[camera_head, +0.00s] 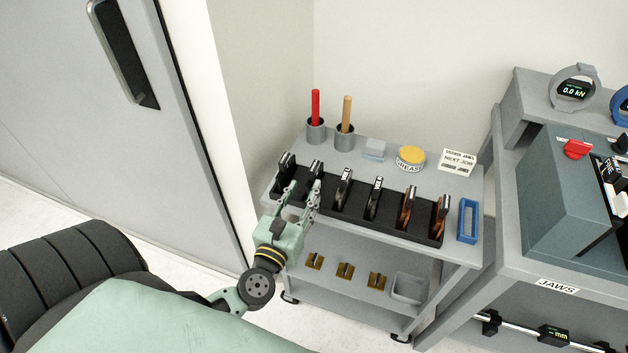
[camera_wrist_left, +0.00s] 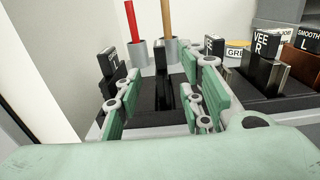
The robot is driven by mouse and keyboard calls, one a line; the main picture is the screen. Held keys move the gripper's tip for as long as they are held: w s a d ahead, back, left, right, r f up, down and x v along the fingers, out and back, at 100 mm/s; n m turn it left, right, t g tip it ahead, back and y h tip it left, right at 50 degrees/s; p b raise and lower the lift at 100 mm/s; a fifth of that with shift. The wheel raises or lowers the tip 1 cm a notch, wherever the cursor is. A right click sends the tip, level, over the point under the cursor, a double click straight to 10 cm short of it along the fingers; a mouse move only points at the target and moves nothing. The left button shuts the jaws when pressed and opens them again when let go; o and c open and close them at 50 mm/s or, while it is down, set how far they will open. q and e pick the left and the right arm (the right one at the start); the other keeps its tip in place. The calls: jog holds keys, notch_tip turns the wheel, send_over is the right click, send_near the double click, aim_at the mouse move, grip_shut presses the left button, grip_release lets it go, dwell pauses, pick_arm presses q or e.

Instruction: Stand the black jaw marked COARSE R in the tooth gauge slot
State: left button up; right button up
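A black rack (camera_head: 391,229) on the cart's top holds several upright jaws. The leftmost dark jaw (camera_head: 286,160) and the second one (camera_head: 315,167) stand near my left gripper (camera_head: 300,192). Neither shows a readable COARSE R mark. In the left wrist view, my gripper's fingers are apart, with a dark upright jaw (camera_wrist_left: 160,60) seen between and beyond them; no grip on it shows. A labelled dark jaw (camera_wrist_left: 108,62) is beyond the left finger. A jaw marked VEE R (camera_wrist_left: 262,45) is to the right. A blue open frame (camera_head: 461,222), perhaps the gauge, stands right of the rack. My right gripper is not in view.
Red-handled and wooden-handled tools stand in grey cups (camera_head: 316,133) behind the rack. A grease tin (camera_head: 410,157), a grey block (camera_head: 374,149) and a NEXT JOB card (camera_head: 458,160) are nearby. The lower shelf holds brass pieces and a grey bin (camera_head: 409,288). A bench (camera_head: 559,287) adjoins right.

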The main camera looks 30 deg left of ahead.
aim_at(310, 178)
pick_arm(q)
jog(key=p+x, duration=0.2)
jog(key=x, duration=0.4)
jog(key=shift+w+a+r, duration=0.1)
jog(key=shift+w+r, duration=0.05)
jog(key=shift+w, duration=0.1)
jog(key=shift+w+a, duration=0.1)
jog(key=shift+w, duration=0.4)
grip_shut()
